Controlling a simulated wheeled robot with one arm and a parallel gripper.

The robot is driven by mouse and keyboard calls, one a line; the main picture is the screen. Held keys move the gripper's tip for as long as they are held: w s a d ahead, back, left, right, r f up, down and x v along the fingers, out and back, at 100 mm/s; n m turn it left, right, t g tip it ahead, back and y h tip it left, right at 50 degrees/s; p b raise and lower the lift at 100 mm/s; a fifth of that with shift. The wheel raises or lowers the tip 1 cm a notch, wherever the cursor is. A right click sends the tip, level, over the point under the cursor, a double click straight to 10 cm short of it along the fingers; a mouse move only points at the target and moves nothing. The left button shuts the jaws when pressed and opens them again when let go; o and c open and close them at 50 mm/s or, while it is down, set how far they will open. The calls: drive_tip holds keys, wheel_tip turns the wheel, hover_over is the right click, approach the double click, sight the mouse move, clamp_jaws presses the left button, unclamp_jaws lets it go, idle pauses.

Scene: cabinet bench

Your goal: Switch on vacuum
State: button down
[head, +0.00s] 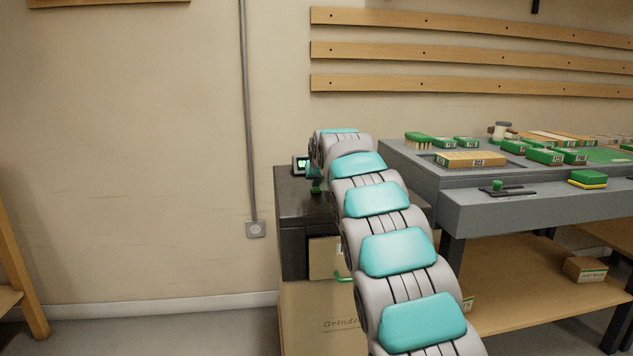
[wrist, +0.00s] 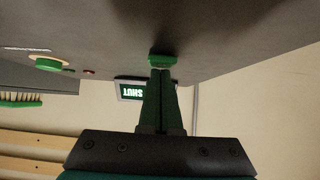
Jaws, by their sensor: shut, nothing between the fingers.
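A dark-topped cabinet (head: 292,205) stands against the wall, with my arm reaching over its top. A small display (head: 301,165) with green lit characters sits at its back; it also shows upside down in the wrist view (wrist: 132,90), where it seems to read "SHUT". In the wrist view, my gripper (wrist: 161,74) is shut, its green fingers together and empty. The tips are at a green knob or button (wrist: 163,60) on the dark top; I cannot tell whether they touch.
A grey workbench (head: 480,210) with green-marked boxes and brushes (head: 418,140) stands right of the cabinet. A lower wooden shelf (head: 530,280) holds a cardboard box (head: 585,269). A wall outlet (head: 255,229) is left of the cabinet; the floor there is clear.

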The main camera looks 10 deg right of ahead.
drive_tip(key=shift+w, duration=0.1)
drive_tip(key=shift+w+r+p, duration=0.2)
drive_tip(key=shift+w+p, duration=0.15)
drive_tip(key=shift+p, duration=0.25)
drive_tip(key=shift+w, duration=0.3)
